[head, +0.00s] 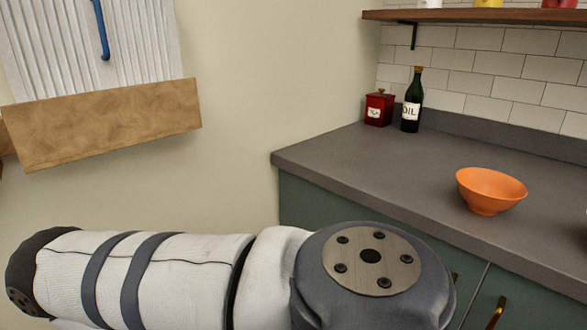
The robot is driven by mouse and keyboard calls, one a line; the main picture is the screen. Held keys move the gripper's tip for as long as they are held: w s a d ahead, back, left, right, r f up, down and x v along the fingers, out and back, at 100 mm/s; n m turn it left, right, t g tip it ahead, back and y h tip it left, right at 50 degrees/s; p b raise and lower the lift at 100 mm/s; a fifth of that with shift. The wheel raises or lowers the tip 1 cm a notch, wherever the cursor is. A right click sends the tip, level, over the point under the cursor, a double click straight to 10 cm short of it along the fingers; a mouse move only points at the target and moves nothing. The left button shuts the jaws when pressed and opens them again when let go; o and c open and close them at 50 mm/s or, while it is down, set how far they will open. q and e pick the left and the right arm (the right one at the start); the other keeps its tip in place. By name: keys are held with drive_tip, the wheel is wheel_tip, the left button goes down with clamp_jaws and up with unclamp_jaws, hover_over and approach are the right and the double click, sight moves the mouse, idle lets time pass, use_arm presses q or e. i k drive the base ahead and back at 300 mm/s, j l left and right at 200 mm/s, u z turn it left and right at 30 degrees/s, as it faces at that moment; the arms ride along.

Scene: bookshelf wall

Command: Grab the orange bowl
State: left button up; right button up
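The orange bowl (490,191) stands upright on the grey countertop (400,170), to the right in the head view. Its inside looks empty from here. One of my arms, white and dark grey, crosses the bottom of the picture in front of the counter. Only its links and a round joint show. Neither of my grippers is in view, and nothing touches the bowl.
A dark oil bottle (412,101) and a red tea tin (379,108) stand at the back left of the counter. A wooden shelf (480,16) hangs above against white tiles. Counter space around the bowl is clear. A wooden box (105,124) is at the left wall.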

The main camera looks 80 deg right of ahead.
sight(485, 192)
drive_tip(key=z, duration=4.1)
